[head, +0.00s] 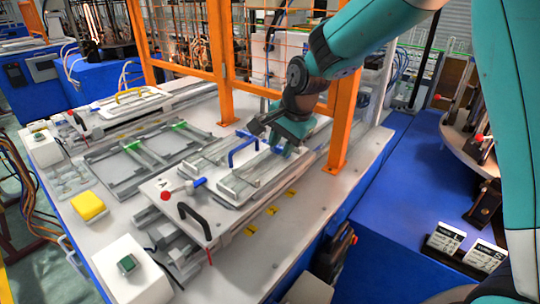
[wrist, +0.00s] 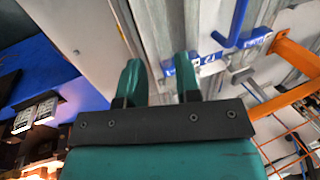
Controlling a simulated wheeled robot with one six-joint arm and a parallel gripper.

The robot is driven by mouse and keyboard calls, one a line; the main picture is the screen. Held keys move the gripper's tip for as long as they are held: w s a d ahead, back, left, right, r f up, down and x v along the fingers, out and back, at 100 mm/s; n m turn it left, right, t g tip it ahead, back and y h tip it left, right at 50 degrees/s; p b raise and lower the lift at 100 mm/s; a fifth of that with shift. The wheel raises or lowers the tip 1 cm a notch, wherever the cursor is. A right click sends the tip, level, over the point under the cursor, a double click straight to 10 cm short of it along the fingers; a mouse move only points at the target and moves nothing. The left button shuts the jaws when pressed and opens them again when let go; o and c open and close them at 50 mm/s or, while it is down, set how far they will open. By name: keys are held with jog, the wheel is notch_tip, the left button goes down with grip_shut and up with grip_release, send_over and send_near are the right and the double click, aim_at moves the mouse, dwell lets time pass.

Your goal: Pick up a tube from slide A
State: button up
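Slide A (head: 160,205) is a light plate marked with a letter A, with a black handle at its near end and metal rails along it. A blue handle (head: 243,150) stands over its far part and also shows in the wrist view (wrist: 238,22). My gripper (head: 279,147) is over the far right end of the slide's rails. In the wrist view its two green fingers (wrist: 160,75) are apart, with a grey metal rail behind the gap and nothing seen held. I cannot make out a tube clearly in either view.
An orange frame post (head: 345,115) stands close right of my gripper, with orange mesh behind. A second slide with a yellow handle (head: 130,96) lies at the far left. A yellow block (head: 88,206) and a white button box (head: 130,270) sit on the near left.

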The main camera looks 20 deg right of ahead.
aim_at(275, 159)
jog(key=p+x, duration=0.2)
jog(key=x, duration=0.3)
jog(key=shift+w+a, duration=0.1)
grip_shut()
